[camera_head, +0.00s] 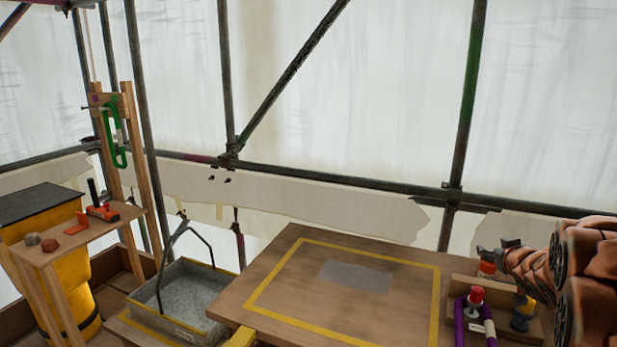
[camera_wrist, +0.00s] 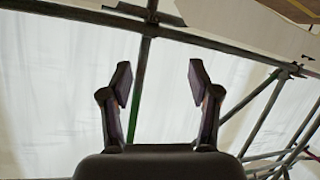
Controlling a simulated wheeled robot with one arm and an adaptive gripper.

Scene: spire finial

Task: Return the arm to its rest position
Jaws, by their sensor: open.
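My gripper (camera_wrist: 160,80) shows in the wrist view with its two dark fingers spread apart and nothing between them. Behind the fingers are pale sheeting and scaffold poles. In the head view my copper-coloured arm (camera_head: 585,270) is folded at the right edge, beside the right end of the wooden table (camera_head: 270,280). I cannot clearly make out the fingers in that view.
The table has a yellow outline and a grey patch (camera_head: 355,277); its middle is clear. A rack (camera_head: 510,318) with red-topped and purple items stands near my arm. A grey tub (camera_head: 190,295), a small shelf (camera_head: 75,237) and a yellow barrel (camera_head: 60,260) are left. Scaffold poles (camera_head: 468,110) stand behind.

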